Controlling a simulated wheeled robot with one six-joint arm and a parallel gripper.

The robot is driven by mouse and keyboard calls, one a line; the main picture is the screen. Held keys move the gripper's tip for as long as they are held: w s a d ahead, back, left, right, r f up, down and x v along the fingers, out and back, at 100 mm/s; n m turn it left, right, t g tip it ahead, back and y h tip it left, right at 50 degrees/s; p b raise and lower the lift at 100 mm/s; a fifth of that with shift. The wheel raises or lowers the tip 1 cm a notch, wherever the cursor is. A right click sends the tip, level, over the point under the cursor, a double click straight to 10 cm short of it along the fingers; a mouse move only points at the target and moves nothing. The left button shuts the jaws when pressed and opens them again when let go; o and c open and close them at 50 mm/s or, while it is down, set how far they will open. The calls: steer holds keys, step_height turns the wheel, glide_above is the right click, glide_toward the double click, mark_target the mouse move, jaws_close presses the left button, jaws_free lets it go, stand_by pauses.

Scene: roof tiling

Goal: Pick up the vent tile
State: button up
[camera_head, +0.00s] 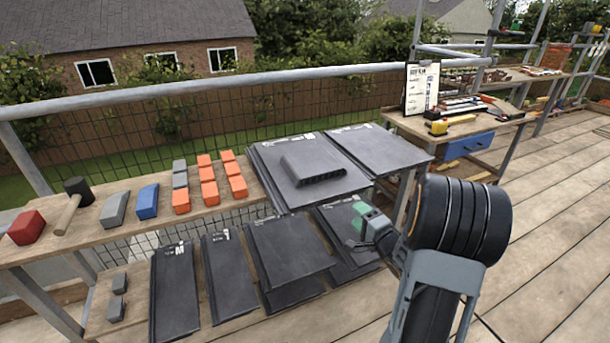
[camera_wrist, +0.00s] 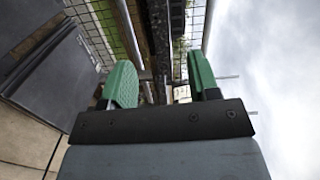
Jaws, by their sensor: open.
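The vent tile (camera_head: 313,168) is dark grey with a raised hood that has a row of slots along its front edge. It lies flat on the upper bench at the middle of the head view, beside another dark tile. My gripper (camera_head: 368,228) is to the right of the vent tile and nearer to me, apart from it. Its green fingers are open and empty in the wrist view (camera_wrist: 160,88). Dark tiles (camera_wrist: 45,70) show at the left of the wrist view; I cannot tell whether the vent tile is among them.
A plain dark tile (camera_head: 373,148) lies right of the vent tile. Several tiles (camera_head: 285,250) rest on the lower shelf. Orange, grey and blue blocks and a mallet (camera_head: 72,200) lie on the bench at left. A guard rail (camera_head: 200,88) runs behind. The deck at right is clear.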

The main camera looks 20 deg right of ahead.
steer(key=b, duration=0.1)
glide_toward(335, 187)
steer(key=w+f, duration=0.2)
steer(key=w, duration=0.1)
steer(key=shift+w+a+r+b, duration=0.15)
steer(key=shift+w+a+b, duration=0.15)
steer(key=shift+w, duration=0.8)
steer(key=shift+w+a+r+b, duration=0.2)
steer(key=shift+w+a, duration=0.1)
steer(key=shift+w, duration=0.8)
steer(key=shift+w+a+r+b, duration=0.1)
steer(key=shift+w+a+b, duration=0.2)
steer(key=shift+w, duration=0.75)
steer(key=shift+c, duration=0.2)
jaws_close()
steer(key=shift+r, duration=0.15)
